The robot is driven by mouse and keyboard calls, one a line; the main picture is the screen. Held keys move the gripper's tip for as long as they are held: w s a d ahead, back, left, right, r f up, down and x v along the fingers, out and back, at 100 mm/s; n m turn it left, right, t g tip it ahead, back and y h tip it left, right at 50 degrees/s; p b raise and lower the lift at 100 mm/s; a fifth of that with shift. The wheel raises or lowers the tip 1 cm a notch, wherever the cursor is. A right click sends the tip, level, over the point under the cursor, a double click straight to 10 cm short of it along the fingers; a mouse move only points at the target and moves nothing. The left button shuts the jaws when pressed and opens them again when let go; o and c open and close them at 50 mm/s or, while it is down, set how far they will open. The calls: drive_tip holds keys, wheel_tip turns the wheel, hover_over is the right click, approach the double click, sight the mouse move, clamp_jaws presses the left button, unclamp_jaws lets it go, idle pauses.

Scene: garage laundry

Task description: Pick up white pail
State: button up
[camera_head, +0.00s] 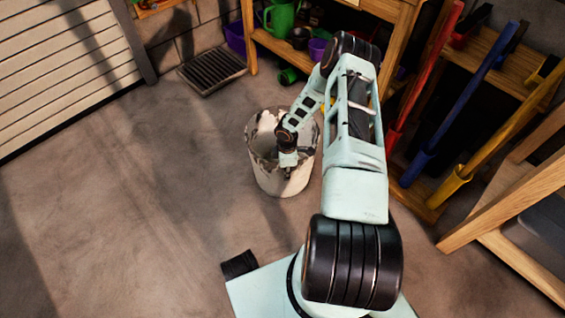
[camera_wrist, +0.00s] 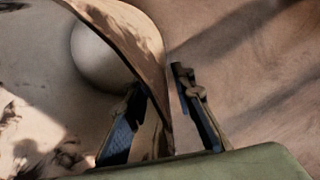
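The white pail (camera_head: 268,180) stands upright on the floor, with dark stains around its rim. In the wrist view its curved rim and wall (camera_wrist: 125,32) pass between the fingers of my gripper (camera_wrist: 158,84). One finger is on the inner side of the wall and the other on the outer side. The fingers are apart, and a gap shows beside the outer finger. In the head view my gripper (camera_head: 288,170) is low at the pail's near right rim, partly hidden by my arm. Whether either finger touches the wall is unclear.
A wooden shelf (camera_head: 285,48) with a green watering can (camera_head: 280,17) stands behind the pail. Long red, blue and yellow handles (camera_head: 490,108) lean at right beside a wooden frame (camera_head: 500,190). A dark floor grate (camera_head: 212,70) lies behind left. The floor at left is clear.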

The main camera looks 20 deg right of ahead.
drive_tip(key=shift+f+b, duration=0.25)
drive_tip(key=shift+b, duration=0.1)
idle(0.4)
clamp_jaws()
idle(0.4)
drive_tip(key=shift+w+r, duration=0.1)
